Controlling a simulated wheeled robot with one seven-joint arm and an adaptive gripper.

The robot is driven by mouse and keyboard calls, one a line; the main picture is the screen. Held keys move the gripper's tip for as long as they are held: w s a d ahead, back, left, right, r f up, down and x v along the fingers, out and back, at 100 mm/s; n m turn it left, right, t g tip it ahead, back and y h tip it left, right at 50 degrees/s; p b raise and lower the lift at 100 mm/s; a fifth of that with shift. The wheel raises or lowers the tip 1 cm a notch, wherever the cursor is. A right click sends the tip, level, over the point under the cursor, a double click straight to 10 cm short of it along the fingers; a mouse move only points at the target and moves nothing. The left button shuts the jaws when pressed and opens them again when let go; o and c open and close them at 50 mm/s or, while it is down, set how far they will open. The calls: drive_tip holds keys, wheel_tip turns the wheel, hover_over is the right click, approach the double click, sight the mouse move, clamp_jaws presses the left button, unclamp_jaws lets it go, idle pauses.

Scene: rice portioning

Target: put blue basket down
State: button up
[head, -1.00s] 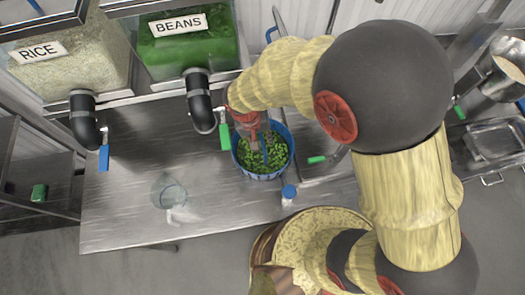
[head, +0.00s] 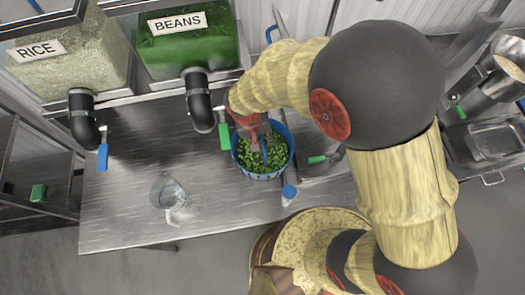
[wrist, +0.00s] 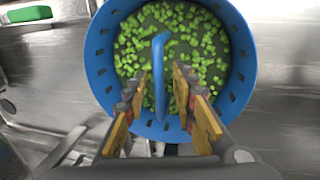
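The blue basket (head: 290,150) holds green beans and stands on the metal counter, right of the bean dispenser's spout. In the wrist view, the basket's rim (wrist: 97,45) fills the upper middle, and its blue handle (wrist: 159,85) runs up the centre. My gripper (head: 263,140) is above the basket, around the handle. In the wrist view, my gripper (wrist: 163,85) has its two fingers apart, one on each side of the handle, with gaps showing between. The basket's underside is hidden.
The beans dispenser (head: 190,45) and rice dispenser (head: 70,65) stand at the back left. A clear glass vessel (head: 170,192) is on the counter to the left. The counter (head: 125,215) is clear at front left.

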clamp_jaws()
drive_tip(key=shift+r, duration=0.1)
idle(1.2)
